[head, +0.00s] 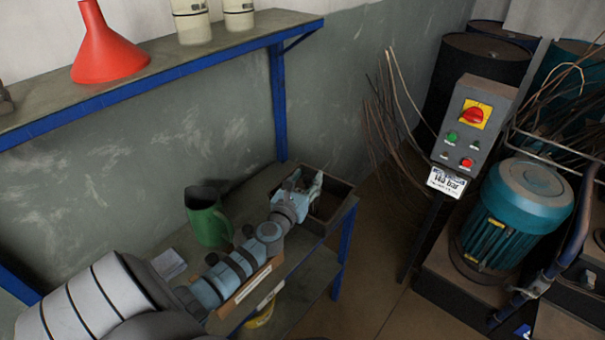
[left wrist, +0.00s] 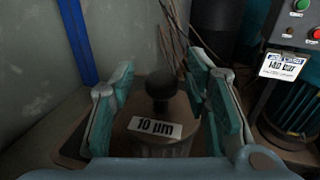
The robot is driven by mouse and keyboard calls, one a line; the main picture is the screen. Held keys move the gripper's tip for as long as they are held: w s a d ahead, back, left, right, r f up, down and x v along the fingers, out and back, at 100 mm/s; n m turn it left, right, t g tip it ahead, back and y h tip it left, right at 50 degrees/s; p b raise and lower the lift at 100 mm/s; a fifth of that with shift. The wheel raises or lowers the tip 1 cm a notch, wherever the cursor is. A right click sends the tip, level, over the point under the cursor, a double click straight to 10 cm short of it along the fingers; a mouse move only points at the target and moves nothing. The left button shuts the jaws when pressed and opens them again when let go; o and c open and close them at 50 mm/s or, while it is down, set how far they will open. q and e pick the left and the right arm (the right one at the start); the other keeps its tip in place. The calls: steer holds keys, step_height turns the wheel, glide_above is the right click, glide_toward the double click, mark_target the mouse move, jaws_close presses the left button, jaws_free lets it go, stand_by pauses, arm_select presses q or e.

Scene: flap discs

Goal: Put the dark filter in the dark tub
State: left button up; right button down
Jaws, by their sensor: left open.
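A filter with a round dark knob (left wrist: 160,88), a white "10 µm" label (left wrist: 155,127) and a ribbed side (left wrist: 165,150) is upright in the left wrist view. My left gripper (left wrist: 161,80) is open, with its pads on either side of the knob and apart from it. In the head view my left gripper (head: 306,183) is over the dark, square-sided tub (head: 340,212) at the right end of the lower shelf. There the gripper hides most of the tub's inside, and I cannot make out the filter clearly. My right gripper is not in view.
A green jug (head: 206,218) stands on the lower shelf left of my arm. An upper shelf (head: 190,60) holds a red funnel (head: 105,45) and pale canisters (head: 192,22). A control box (head: 475,125) and a teal motor (head: 515,215) stand to the right.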

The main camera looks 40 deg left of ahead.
arm_select(q)
steer(key=v, duration=1.2)
steer(key=shift+p, duration=0.35)
steer(key=shift+r, duration=0.1)
